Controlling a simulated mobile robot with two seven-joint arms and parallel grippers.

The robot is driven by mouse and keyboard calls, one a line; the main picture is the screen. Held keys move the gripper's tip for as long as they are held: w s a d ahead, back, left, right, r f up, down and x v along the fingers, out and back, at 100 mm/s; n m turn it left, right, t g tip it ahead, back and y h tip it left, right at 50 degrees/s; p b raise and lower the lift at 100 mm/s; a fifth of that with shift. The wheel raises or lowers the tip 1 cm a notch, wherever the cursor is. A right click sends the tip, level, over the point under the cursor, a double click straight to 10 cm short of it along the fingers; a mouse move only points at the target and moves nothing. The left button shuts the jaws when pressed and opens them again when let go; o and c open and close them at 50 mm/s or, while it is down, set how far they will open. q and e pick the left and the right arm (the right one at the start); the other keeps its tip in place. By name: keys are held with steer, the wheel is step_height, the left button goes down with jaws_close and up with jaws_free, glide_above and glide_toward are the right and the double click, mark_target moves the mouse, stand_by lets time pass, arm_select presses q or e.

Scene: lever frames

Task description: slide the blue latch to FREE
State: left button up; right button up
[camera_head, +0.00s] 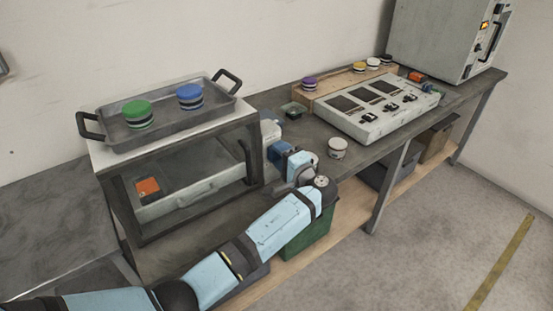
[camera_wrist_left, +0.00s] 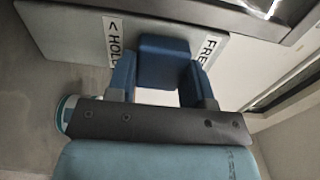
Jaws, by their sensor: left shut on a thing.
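The blue latch (camera_wrist_left: 165,60) shows in the left wrist view as a blue block on a light grey plate (camera_wrist_left: 60,32). A white label reading HOLD with an arrow (camera_wrist_left: 114,38) is on its left, and a label reading FREE (camera_wrist_left: 208,48) is on its right. The latch sits between the two labels. My left gripper (camera_wrist_left: 160,76) has one blue finger on each side of the latch and is shut on it. In the head view my left gripper (camera_head: 276,146) reaches the bench beside the raised stand, and the latch is largely hidden there. My right gripper is out of view.
A raised stand (camera_head: 256,107) left of the gripper bears a tray (camera_head: 165,124) with a green and a blue stacked piece. A white jar (camera_head: 337,149) stands to the right. Farther right are a switch panel (camera_head: 362,131) and a grey cabinet (camera_head: 435,40).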

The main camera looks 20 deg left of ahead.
arm_select(q)
steer(key=o, duration=1.3)
steer(key=shift+w+d, duration=0.1)
steer(key=shift+d, duration=0.05)
steer(key=v, duration=1.4)
